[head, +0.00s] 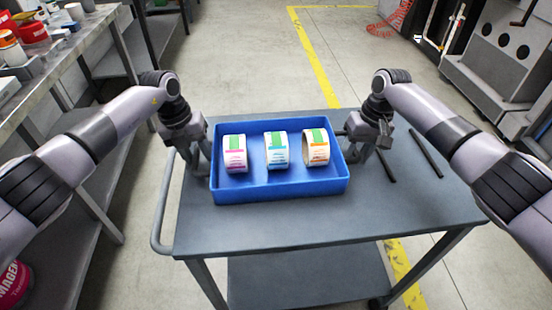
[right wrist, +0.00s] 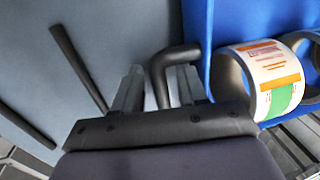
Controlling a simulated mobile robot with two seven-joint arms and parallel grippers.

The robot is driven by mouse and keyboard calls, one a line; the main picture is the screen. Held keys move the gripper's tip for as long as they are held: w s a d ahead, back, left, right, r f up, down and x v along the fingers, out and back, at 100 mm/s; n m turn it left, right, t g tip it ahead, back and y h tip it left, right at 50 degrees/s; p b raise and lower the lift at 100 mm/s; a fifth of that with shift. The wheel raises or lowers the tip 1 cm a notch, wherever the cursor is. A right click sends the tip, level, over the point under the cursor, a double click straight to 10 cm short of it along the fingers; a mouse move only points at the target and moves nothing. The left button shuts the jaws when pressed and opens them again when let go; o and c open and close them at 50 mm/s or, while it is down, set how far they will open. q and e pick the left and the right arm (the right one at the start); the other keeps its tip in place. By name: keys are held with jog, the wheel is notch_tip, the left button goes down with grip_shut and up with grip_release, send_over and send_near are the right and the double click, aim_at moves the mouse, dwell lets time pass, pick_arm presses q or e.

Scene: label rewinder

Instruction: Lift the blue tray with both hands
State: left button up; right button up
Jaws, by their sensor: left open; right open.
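The blue tray (head: 280,190) sits level on a grey cart and holds three label rolls, with pink (head: 235,153), blue (head: 276,150) and orange (head: 316,148) markings. My left gripper (head: 201,163) is open at the tray's left side; its fingertips are partly hard to make out. My right gripper (head: 360,150) is open at the tray's right side. In the right wrist view, a dark bent handle (right wrist: 178,54) at the blue tray wall (right wrist: 197,45) lies between the open fingers (right wrist: 160,88). The orange-marked roll also shows there (right wrist: 270,80).
The cart top (head: 300,228) is clear in front of the tray. Two dark bars (head: 425,153) lie on it to the right. A workbench (head: 75,55) with jars stands at the left, and a machine (head: 505,55) at the back right.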

pick_arm(q)
jog(key=shift+c, duration=0.3)
pick_arm(e)
jog(key=shift+c, duration=0.2)
pick_arm(q)
grip_shut()
pick_arm(e)
grip_shut()
pick_arm(q)
jog(key=shift+r, duration=0.2)
pick_arm(e)
jog(key=shift+r, duration=0.2)
